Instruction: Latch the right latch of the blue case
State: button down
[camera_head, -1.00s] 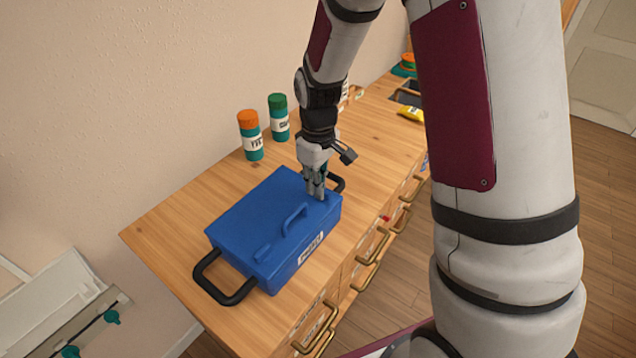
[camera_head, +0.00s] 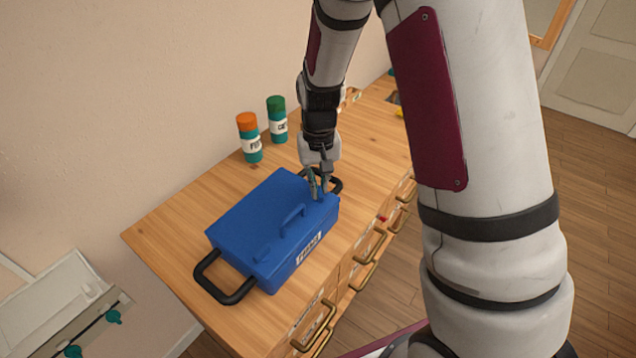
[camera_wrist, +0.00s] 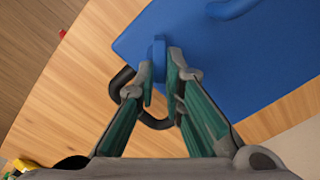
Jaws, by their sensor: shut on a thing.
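The blue case (camera_head: 250,212) lies closed on the wooden cabinet top, with a blue carrying handle (camera_head: 293,220) and a left latch (camera_head: 262,254) along its front edge. My gripper (camera_head: 317,197) reaches down from above at the case's right end. In the wrist view my gripper (camera_wrist: 160,78) has its two teal-and-grey fingers closed around the small upright blue right latch (camera_wrist: 158,57). The fingertips cover part of the latch. In the head view the gripper hides this latch.
Black side handles stick out at the left (camera_head: 222,286) and right (camera_head: 334,183) of the case. An orange-capped bottle (camera_head: 249,138) and a green-capped bottle (camera_head: 277,120) stand behind it by the wall. Brass drawer handles (camera_head: 370,247) line the cabinet front. The cabinet top left of the case is clear.

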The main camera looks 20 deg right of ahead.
jog(key=m, duration=0.3)
jog(key=m+p, duration=0.1)
jog(key=shift+s+d+r+m, duration=0.1)
jog(key=shift+d+m, duration=0.15)
jog(key=shift+m, duration=0.05)
jog(key=m, duration=0.2)
jog(key=m+p, duration=0.1)
jog(key=m, duration=0.1)
jog(key=shift+s+d+m, duration=0.15)
jog(key=shift+d+m, duration=0.05)
jog(key=shift+m, duration=0.1)
jog(key=c, duration=1.7)
grip_release()
notch_tip(320, 180, up, 12)
jog(key=shift+f, duration=0.1)
